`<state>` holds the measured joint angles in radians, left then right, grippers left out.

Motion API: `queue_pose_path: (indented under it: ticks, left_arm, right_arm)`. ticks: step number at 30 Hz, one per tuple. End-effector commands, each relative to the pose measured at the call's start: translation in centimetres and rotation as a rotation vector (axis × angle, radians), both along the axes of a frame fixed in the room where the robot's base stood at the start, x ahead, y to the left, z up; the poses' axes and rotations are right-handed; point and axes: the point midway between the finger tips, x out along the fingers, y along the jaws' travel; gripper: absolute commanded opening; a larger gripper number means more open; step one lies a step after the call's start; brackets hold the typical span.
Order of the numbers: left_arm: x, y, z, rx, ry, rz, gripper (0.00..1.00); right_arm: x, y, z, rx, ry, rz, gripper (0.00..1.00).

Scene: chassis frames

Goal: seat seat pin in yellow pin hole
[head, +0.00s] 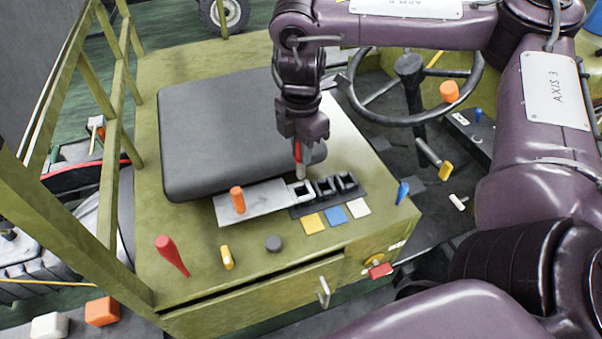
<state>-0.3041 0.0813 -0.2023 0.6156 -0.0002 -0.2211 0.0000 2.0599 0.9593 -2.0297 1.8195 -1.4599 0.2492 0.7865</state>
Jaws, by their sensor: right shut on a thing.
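My right gripper (299,158) reaches down beside the front right corner of the dark seat cushion. It is shut on the seat pin (300,171), which shows a red part between the fingers and a pale grey lower end. The pin hangs roughly upright, with its lower end just above or at the leftmost socket of a dark block (325,189); I cannot tell whether it has entered. The block has several square sockets in a row. Yellow (313,222), blue (335,213) and white (358,207) squares lie in front of it. My left gripper is not in view.
A grey plate with an orange knob (237,200) lies left of the block. The seat cushion (230,130) rises behind. A steering wheel (470,92) is at right.

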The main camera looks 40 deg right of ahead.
Motion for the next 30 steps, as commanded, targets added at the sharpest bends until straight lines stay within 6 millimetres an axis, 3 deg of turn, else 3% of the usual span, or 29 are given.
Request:
queue_pose_path:
  ticks: [6,13,22,30]
  left_arm:
    - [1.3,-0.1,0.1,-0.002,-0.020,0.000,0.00]
    - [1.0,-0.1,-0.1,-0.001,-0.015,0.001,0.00]
    - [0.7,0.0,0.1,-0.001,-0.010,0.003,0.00]
    - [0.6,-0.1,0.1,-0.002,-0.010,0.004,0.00]
  right_arm:
    - [-0.1,0.0,-3.4,0.002,0.003,0.000,0.00]
    - [0.0,0.0,-4.7,0.001,0.001,0.000,0.00]
    - [0.0,0.0,-7.7,0.001,0.002,0.000,0.00]
    - [0.0,0.0,-8.2,0.000,-0.002,0.000,0.00]
